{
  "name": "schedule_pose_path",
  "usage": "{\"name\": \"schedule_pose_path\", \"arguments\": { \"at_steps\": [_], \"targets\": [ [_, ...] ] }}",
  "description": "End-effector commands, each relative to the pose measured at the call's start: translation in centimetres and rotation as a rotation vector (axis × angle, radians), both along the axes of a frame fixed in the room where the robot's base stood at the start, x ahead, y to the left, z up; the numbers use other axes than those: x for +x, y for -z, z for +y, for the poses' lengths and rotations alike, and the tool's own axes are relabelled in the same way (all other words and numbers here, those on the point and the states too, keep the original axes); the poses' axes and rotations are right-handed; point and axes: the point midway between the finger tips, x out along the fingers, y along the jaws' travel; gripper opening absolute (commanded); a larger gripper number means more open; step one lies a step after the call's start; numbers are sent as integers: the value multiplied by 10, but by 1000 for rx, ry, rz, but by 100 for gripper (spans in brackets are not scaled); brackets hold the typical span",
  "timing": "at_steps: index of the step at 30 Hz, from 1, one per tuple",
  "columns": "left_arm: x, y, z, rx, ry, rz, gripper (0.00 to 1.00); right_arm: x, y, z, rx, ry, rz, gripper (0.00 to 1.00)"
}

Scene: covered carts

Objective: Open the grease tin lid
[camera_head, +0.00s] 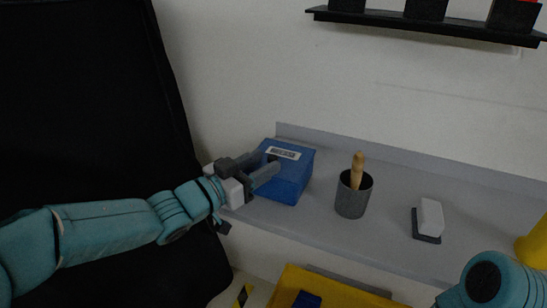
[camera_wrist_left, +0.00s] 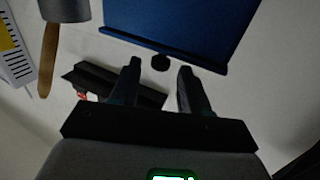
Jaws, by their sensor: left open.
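The grease tin is a blue box (camera_head: 292,180) with a white label on its upper part, standing on the grey shelf in the head view. It also fills the top middle of the left wrist view (camera_wrist_left: 180,25), where a small dark knob (camera_wrist_left: 160,62) sticks out at its edge. The lid looks shut. My left gripper (camera_head: 268,166) reaches in from the left, at the tin's left side. Its two fingers (camera_wrist_left: 158,82) are apart in the left wrist view, with the knob just beyond and between their tips. Nothing is held. My right gripper is out of view.
A grey cup (camera_head: 353,197) with a wooden-handled tool (camera_head: 357,168) stands right of the tin. A white-and-dark block (camera_head: 430,218) lies farther right on the grey shelf (camera_head: 385,231). A black wall rack (camera_head: 440,32) hangs above. A black cover (camera_head: 80,110) is at left.

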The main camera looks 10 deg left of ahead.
Motion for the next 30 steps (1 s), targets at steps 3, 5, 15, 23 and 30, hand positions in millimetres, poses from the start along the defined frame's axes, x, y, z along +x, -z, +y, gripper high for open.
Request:
{"name": "schedule_pose_path", "arguments": {
  "at_steps": [3, 5, 15, 23, 30],
  "targets": [
    [15, 0, -14, 0, 3, 1, 46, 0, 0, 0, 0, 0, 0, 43],
    [21, 0, -19, -1, 2, 1, 46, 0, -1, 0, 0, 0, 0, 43],
    [30, 0, -26, 0, 0, 1, 46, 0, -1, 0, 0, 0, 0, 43],
    [30, 0, -26, 0, 0, 1, 0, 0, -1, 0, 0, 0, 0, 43],
    [30, -3, -26, 3, 0, 9, 0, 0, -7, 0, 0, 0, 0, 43]
  ]
}}
